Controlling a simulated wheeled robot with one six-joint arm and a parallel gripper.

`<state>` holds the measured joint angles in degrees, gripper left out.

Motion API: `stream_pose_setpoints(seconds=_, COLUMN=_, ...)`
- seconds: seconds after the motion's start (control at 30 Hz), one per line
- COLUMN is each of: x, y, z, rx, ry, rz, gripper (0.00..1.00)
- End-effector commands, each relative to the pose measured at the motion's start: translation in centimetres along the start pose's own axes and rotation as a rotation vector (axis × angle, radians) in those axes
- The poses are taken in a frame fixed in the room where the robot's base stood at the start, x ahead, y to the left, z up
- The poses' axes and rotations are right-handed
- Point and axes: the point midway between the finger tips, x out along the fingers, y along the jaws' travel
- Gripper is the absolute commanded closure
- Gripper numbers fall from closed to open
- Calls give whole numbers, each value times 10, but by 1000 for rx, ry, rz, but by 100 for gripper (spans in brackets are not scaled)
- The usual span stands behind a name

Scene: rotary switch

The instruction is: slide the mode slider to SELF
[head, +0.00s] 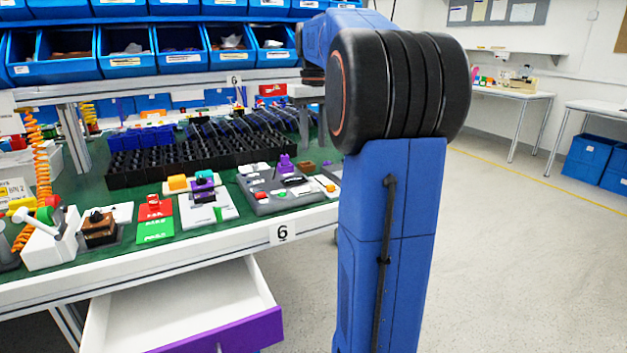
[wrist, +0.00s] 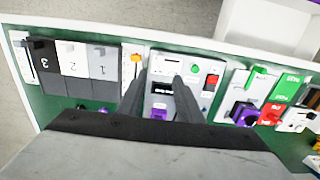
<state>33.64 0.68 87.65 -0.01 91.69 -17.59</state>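In the wrist view, a narrow white plate with an orange knob (wrist: 136,58) looks like a slider. Another narrow plate with a dark lever (wrist: 26,46) lies at the far left. Their lettering is too small to read, so I cannot tell which is the mode slider or find SELF. My gripper (wrist: 158,84) is open, with its two dark fingers apart over a grey panel (wrist: 160,66) with a black display. The orange knob is left of the fingers and apart from them. My gripper is out of the head view, hidden behind my arm.
Switches numbered 3, 2 and 1 (wrist: 73,60) stand to the left, and a panel with a purple knob (wrist: 243,114) is to the right. In the head view, an open white drawer (head: 185,305) juts below the green bench. Blue bins (head: 125,50) line the back.

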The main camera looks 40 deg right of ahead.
Motion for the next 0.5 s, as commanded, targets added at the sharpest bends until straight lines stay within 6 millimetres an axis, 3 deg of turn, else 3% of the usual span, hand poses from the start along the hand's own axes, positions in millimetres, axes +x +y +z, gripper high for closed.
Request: stream_pose_setpoints(seconds=0.5, x=92, y=0, z=1, rx=0, ry=-3, rz=-1, gripper=67)
